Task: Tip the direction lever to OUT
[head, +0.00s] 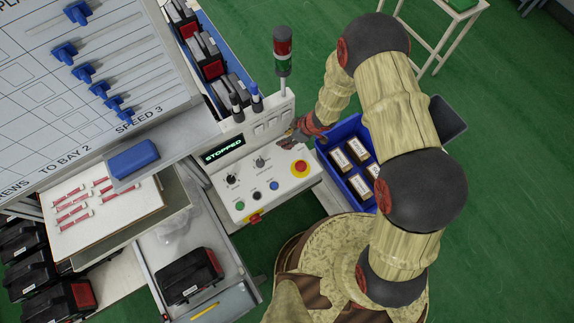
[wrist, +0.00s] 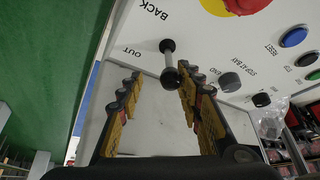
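The direction lever (wrist: 168,60), a short metal rod with a black ball at the near end and a dark piece at the far end, stands on the white control panel (wrist: 215,45) in the wrist view. The printed word OUT is left of it and BACK lies beyond it. My gripper (wrist: 158,80) is open, with its two fingers left and right of the lever's black ball. I cannot tell whether either finger touches it. In the head view my gripper (head: 296,133) is at the panel's upper right, and I cannot make out the lever there.
A red and yellow stop button (head: 300,168) is close to my gripper. The panel also carries knobs, coloured buttons and a display (head: 222,149) reading STOPPED. A signal lamp (head: 283,50) stands behind. A blue crate (head: 338,132) with boxes is to the right.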

